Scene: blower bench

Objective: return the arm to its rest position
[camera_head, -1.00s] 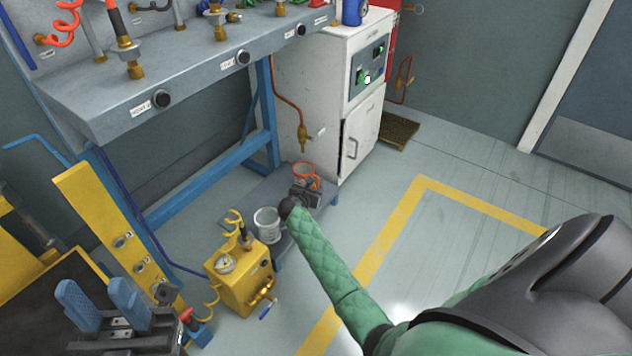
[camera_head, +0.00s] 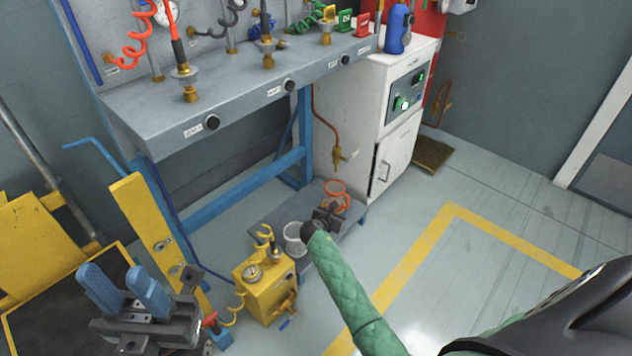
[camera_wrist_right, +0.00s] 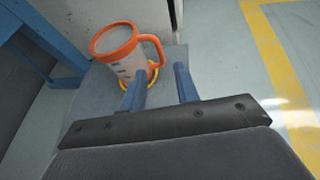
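My right gripper (camera_head: 328,212) is at the end of the green-sleeved arm, low over the grey platform (camera_head: 265,210). In the right wrist view its two blue fingers (camera_wrist_right: 160,82) are apart with nothing held between them. An orange-rimmed mug (camera_wrist_right: 110,60) stands just beyond them; its handle shows past the fingertips. The mug also shows in the head view (camera_head: 335,190). Whether a finger touches it I cannot tell. My left gripper (camera_head: 122,280) is at the lower left, its blue fingers apart and empty.
A white bucket (camera_head: 294,240) and a yellow box with a gauge (camera_head: 262,287) stand left of the right gripper. The grey bench (camera_head: 240,90) and white cabinet (camera_head: 360,125) are behind. A yellow post (camera_head: 150,225) rises near my left gripper. Floor on the right is clear.

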